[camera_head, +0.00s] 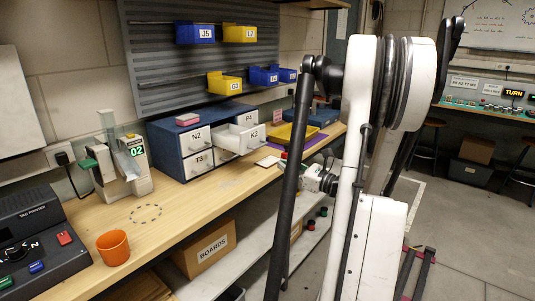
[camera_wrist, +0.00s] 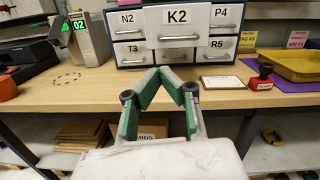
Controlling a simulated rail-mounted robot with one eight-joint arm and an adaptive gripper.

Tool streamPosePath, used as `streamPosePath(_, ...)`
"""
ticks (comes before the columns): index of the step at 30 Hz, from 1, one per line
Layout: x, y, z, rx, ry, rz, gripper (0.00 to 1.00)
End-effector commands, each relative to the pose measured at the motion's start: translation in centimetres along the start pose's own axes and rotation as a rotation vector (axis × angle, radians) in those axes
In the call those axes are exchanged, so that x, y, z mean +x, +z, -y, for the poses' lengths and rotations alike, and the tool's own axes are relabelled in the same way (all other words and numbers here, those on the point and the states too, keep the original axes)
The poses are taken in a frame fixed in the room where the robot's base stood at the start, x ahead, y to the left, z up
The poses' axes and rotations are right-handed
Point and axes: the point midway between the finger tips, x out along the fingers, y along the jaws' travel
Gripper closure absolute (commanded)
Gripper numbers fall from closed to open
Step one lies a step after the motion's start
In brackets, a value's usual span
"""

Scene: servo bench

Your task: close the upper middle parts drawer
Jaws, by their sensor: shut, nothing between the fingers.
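The upper middle drawer, labelled K2 (camera_head: 252,138), is pulled out of the blue parts cabinet (camera_head: 168,148), and its open white box shows in the head view. In the wrist view the K2 drawer front (camera_wrist: 196,28) is large and stands out ahead of its neighbours, N2 (camera_wrist: 127,31) and P4 (camera_wrist: 222,25). My gripper (camera_wrist: 160,76) has its green-padded fingers meeting at the tips, with nothing between them. The tips appear just below the K2 front in the wrist view, apart from it. In the head view my arm hides most of the gripper.
The wooden bench (camera_head: 180,212) runs under the cabinet. A red stamp (camera_wrist: 262,78), a white card (camera_wrist: 221,83) and a yellow tray (camera_wrist: 292,66) lie to the right. A device reading 02 (camera_head: 130,165) and an orange cup (camera_head: 113,247) stand left. Below is a shelf with boxes (camera_head: 208,249).

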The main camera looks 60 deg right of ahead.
Motion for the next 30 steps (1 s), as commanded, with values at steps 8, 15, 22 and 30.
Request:
streamPosePath(8,-3.9,-0.4,2.8,0.091,-0.056,0.095,1.0)
streamPosePath(15,-1.0,-0.1,2.9,0.092,-0.053,0.095,1.0)
streamPosePath(22,3.4,0.3,3.1,0.09,-0.052,0.095,1.0)
streamPosePath(30,7.8,0.7,3.4,0.091,-0.054,0.094,1.0)
